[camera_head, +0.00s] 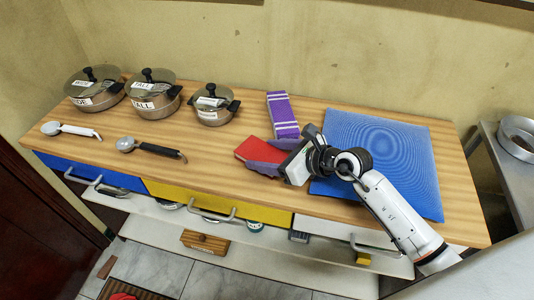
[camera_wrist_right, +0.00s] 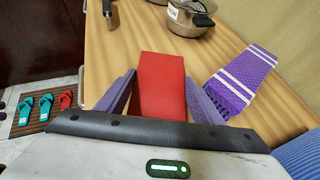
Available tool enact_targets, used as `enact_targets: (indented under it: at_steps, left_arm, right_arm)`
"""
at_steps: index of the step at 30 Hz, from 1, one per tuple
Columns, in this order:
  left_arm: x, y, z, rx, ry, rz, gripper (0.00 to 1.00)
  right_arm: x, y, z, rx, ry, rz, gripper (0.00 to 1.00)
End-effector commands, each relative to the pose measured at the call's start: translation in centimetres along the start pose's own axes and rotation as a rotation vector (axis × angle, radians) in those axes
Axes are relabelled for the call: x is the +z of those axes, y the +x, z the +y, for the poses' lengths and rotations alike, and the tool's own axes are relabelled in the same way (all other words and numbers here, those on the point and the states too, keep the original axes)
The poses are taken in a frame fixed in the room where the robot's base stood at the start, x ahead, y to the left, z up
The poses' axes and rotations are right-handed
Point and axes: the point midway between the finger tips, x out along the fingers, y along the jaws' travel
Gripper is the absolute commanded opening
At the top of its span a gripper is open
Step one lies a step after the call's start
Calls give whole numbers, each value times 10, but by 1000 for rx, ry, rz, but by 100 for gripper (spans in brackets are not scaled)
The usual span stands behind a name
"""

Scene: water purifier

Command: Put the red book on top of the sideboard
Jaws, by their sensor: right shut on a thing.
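The red book (camera_head: 256,148) is at the middle of the wooden sideboard top (camera_head: 210,165), in front of a purple striped block. My right gripper (camera_head: 264,158) comes in from the right and is shut on the book. In the right wrist view the red book (camera_wrist_right: 162,80) lies between the two purple fingers of my right gripper (camera_wrist_right: 161,92). It is over the wooden top; I cannot tell whether it touches the wood. My left gripper is not in view.
Three lidded pots (camera_head: 152,93) stand at the back left, with two ladles (camera_head: 150,148) in front. The purple striped block (camera_head: 282,114) is behind the book. A blue mat (camera_head: 400,150) covers the right part under my right arm. Bare wood lies left of the book.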

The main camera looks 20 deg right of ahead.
Motion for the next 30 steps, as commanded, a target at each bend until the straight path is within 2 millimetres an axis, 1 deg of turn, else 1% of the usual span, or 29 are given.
enact_targets:
  at_steps: [5, 6, 8, 9, 17, 20, 23, 30]
  left_arm:
    - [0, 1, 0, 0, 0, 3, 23]
    - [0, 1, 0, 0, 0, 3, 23]
    - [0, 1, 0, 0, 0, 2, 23]
    - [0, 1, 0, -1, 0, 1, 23]
    - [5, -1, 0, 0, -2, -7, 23]
    - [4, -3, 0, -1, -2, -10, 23]
    - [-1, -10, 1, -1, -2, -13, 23]
    - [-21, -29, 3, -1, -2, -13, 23]
  right_arm:
    - [-2, 1, 0, -1, 0, -1, 36]
    - [-3, 2, 0, 0, 0, 0, 62]
    - [-2, 1, 0, 0, 0, 0, 72]
    - [-2, 1, 0, 0, 0, 0, 79]
    - [-2, 1, 0, 0, 0, 0, 79]
    - [3, -1, 0, 0, 0, -1, 79]
    - [3, -14, -1, -1, 1, 2, 79]
    - [4, -66, 0, 0, -1, 4, 79]
